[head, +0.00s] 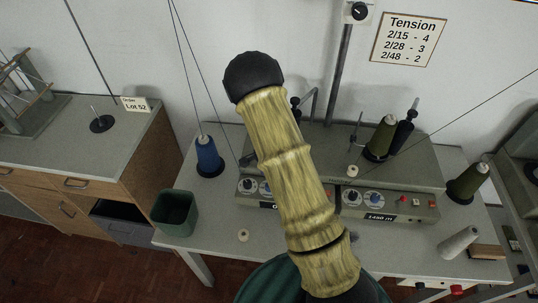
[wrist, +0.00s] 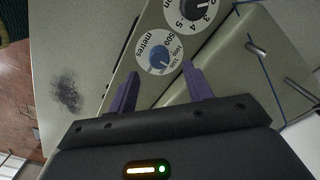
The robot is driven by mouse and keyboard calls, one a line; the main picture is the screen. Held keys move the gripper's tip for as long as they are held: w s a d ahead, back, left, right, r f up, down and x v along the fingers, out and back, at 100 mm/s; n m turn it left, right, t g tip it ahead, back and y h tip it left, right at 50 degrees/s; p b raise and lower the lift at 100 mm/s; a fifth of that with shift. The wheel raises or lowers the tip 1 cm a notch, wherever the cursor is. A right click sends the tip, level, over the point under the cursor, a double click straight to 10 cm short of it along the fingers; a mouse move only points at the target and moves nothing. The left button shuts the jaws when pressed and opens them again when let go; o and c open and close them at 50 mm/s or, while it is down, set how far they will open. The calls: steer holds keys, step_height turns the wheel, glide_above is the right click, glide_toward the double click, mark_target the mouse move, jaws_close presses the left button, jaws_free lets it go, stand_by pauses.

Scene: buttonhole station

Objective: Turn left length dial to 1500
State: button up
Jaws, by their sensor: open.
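In the wrist view, a length dial (wrist: 158,58) has a blue knob on a white round scale marked "metres", with 500 and other small numbers. Its pointer reading is too small to tell. My gripper (wrist: 160,72) is open, with two purple fingers, one to each side of the knob in the picture. I cannot tell whether they touch it or how far above it they are. In the head view, my arm hides the gripper and part of the left panel.
A tension dial (wrist: 193,10) sits beside the length dial. The right panel has a display (head: 381,217) reading about 1480 m. Blue (head: 208,157) and olive (head: 381,138) thread cones stand nearby. A green bin (head: 175,213) and a small white ring (head: 243,235) are on the table.

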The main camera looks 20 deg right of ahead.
step_height(320, 180, up, 12)
steer(key=b, duration=0.1)
steer(key=shift+r, duration=0.25)
stand_by(0.4)
steer(key=s+r+n+t, duration=0.1)
steer(key=s+r+n, duration=0.3)
steer(key=s+n, duration=0.2)
steer(key=s+r+n+t, duration=0.1)
steer(key=s+r+n, duration=0.3)
steer(key=s+n, duration=0.3)
steer(key=s, duration=0.4)
steer(key=shift+s+a+r+n+t, duration=0.15)
steer(key=shift+s+r+n+t, duration=0.1)
steer(key=shift+r+n+t, duration=0.05)
steer(key=shift+c, duration=0.4)
